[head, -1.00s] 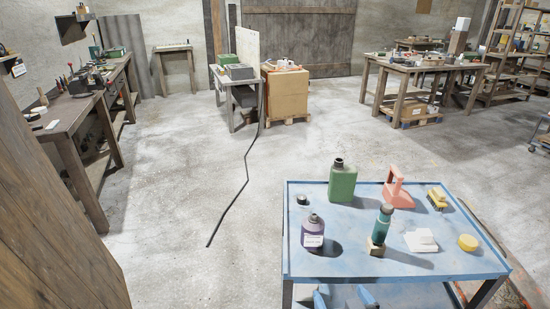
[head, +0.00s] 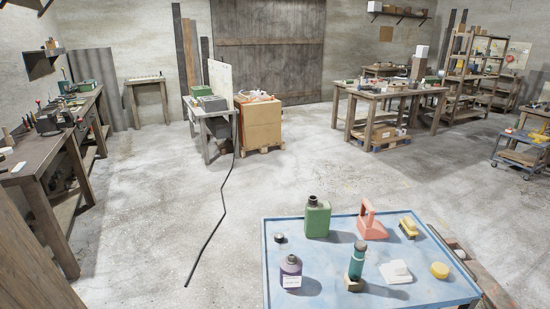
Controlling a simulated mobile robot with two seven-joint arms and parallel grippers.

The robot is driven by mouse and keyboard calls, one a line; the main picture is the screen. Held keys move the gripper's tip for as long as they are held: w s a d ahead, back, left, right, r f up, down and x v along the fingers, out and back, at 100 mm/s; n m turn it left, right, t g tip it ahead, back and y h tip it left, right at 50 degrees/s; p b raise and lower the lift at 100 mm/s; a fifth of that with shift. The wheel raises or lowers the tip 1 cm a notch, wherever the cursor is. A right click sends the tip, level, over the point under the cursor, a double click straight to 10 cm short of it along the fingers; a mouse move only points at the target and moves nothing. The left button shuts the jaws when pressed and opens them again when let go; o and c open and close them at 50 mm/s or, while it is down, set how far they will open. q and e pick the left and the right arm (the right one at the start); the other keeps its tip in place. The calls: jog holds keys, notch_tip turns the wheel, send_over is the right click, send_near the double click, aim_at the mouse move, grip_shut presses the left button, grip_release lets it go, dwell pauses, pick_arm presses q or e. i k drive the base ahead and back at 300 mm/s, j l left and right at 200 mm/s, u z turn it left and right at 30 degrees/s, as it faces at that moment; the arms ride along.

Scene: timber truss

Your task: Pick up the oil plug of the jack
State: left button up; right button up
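Neither of my grippers shows in the head view. A blue-topped cart (head: 325,292) stands close in front at the lower right. On its left back corner lies a small dark round item (head: 279,238), like a cap or plug. I cannot tell whether it is the oil plug. A teal cylinder with a dark top (head: 357,260) stands on a small wooden block (head: 353,284); it may be the jack, but this is too small to be sure.
The cart also holds a green canister (head: 317,219), a purple bottle (head: 291,274), a red-orange handled item (head: 370,225), a yellow brush (head: 408,228), white cloths (head: 396,271) and a yellow round item (head: 439,270). A workbench (head: 45,165) stands left. Open concrete floor (head: 150,230) lies between.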

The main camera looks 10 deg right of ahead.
aim_at(439, 270)
jog(key=z, duration=1.6)
